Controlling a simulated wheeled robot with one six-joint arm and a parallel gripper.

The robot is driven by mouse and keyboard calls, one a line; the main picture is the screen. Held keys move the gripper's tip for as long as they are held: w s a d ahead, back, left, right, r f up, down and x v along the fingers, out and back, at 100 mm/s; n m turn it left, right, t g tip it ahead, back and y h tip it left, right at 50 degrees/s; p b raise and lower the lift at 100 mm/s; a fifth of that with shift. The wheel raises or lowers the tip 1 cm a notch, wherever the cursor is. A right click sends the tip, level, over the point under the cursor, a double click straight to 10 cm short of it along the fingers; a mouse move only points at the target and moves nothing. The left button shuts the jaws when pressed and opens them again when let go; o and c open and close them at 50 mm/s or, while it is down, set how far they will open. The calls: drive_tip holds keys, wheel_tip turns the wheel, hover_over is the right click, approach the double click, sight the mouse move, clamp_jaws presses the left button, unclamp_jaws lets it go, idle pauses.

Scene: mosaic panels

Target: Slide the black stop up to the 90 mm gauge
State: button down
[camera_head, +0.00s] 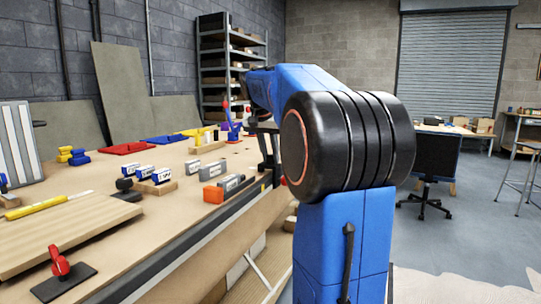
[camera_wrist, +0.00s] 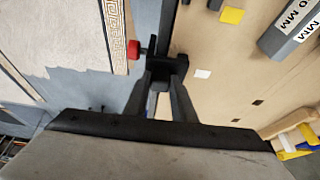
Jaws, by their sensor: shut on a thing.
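The black stop (camera_wrist: 168,66) shows in the wrist view, astride a dark rail (camera_wrist: 168,22) with a red knob (camera_wrist: 134,49) on its left side. My gripper (camera_wrist: 161,78) reaches up to it from below, and its two fingers are shut on the stop. A grey gauge block (camera_wrist: 290,30) lies at the upper right, apart from the stop; its label ends in "0 MM", and the full number is cut off. In the head view, grey gauge blocks (camera_head: 229,183) lie on the bench near the rail; their labels are too small to read. My arm hides part of the rail there.
In the wrist view, a yellow patch (camera_wrist: 232,16) and a white patch (camera_wrist: 202,73) lie right of the rail.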

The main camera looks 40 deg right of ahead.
drive_tip(key=s+a, duration=0.1)
drive_tip(key=a, duration=0.2)
drive_tip(key=s+a, duration=0.2)
drive_tip(key=a, duration=0.2)
drive_tip(key=s+a, duration=0.1)
drive_tip(key=a, duration=0.2)
drive_tip(key=shift+s+a, duration=0.25)
drive_tip(key=shift+a, duration=0.15)
drive_tip(key=c, duration=1.5)
unclamp_jaws()
drive_tip(key=v, duration=1.7)
drive_tip(key=shift+s+a+r, duration=0.1)
drive_tip(key=shift+a+r, duration=0.1)
drive_tip(key=shift+c, duration=0.2)
